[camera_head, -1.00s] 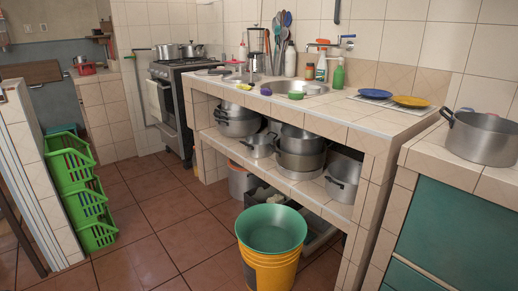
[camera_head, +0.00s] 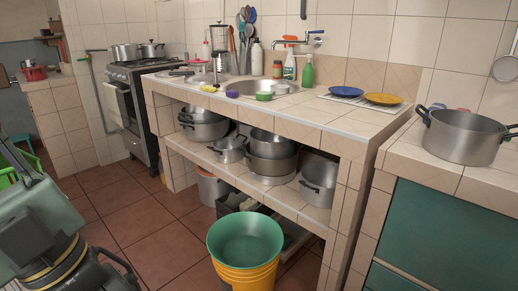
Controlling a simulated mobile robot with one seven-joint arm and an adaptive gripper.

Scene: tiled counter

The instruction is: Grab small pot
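Several steel pots are in view, and I cannot tell which one the task means. Another pot (camera_head: 318,180) stands at the shelf's right end. Two pots are on the stove, one at the left (camera_head: 125,53) and one at the right (camera_head: 152,49). A large pot with dark handles (camera_head: 465,136) stands on the right counter. Part of my arm shows at the lower left, but no gripper fingers can be seen.
A teal basin on yellow buckets (camera_head: 245,243) stands on the floor before the shelf. The counter (camera_head: 320,118) carries a blue plate (camera_head: 346,92), a yellow plate (camera_head: 383,99), bottles and a sink (camera_head: 250,86). The tiled floor (camera_head: 130,215) left of the buckets is clear.

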